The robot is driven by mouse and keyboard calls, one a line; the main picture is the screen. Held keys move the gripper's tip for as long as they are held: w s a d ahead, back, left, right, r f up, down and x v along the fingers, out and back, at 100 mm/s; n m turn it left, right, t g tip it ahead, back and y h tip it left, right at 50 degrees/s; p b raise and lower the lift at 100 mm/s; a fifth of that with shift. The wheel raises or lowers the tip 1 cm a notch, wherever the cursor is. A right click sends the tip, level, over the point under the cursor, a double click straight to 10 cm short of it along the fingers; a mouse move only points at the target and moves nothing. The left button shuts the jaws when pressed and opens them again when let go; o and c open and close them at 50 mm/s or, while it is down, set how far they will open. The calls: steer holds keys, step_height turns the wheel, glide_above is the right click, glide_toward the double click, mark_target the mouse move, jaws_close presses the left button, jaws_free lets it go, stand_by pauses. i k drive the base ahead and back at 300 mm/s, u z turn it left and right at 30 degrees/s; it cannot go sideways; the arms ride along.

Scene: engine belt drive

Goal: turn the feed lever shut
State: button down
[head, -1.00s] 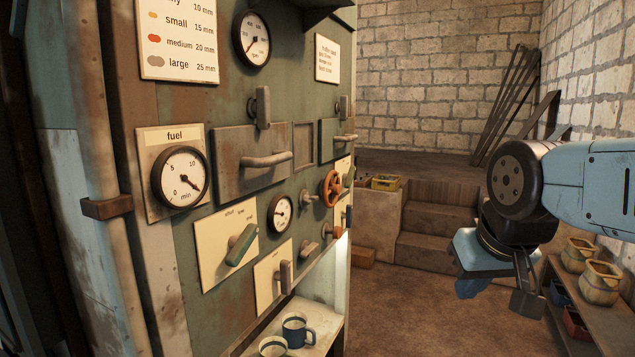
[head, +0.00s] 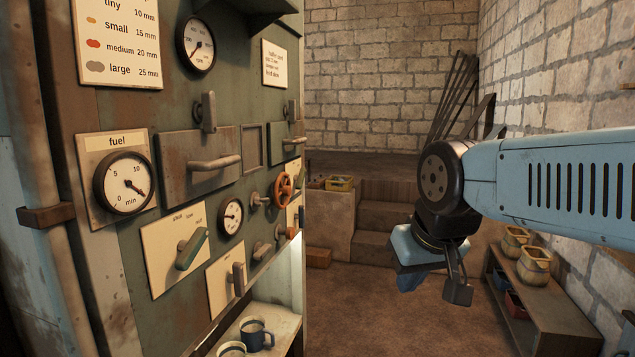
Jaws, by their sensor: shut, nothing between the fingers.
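A green lever (head: 193,248) sits on a cream plate (head: 163,283) low on the machine's front panel, under the fuel gauge. The word "shut" seems to stand at the left of the plate's small lettering; the rest is hard to read. The lever is slanted, its upper end toward the upper right. My gripper (head: 457,291) hangs at the right, pointing down, shut and empty. It is well right of the panel and touches nothing that I can see.
The panel also carries drawer handles (head: 215,163), a red handwheel (head: 283,189), a second small lever (head: 239,276) and several gauges. Mugs (head: 257,334) stand on a shelf below. A bench with baskets (head: 535,265) stands at the right. The floor between is clear.

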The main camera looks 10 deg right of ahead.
mark_target(300, 179)
steer(key=k, duration=0.8)
steer(key=u, duration=0.2)
steer(key=i, duration=0.85)
steer(key=z, duration=0.15)
steer(key=k, duration=0.6)
steer(key=z, duration=0.35)
steer(key=i, duration=1.5)
steer(key=u, duration=0.05)
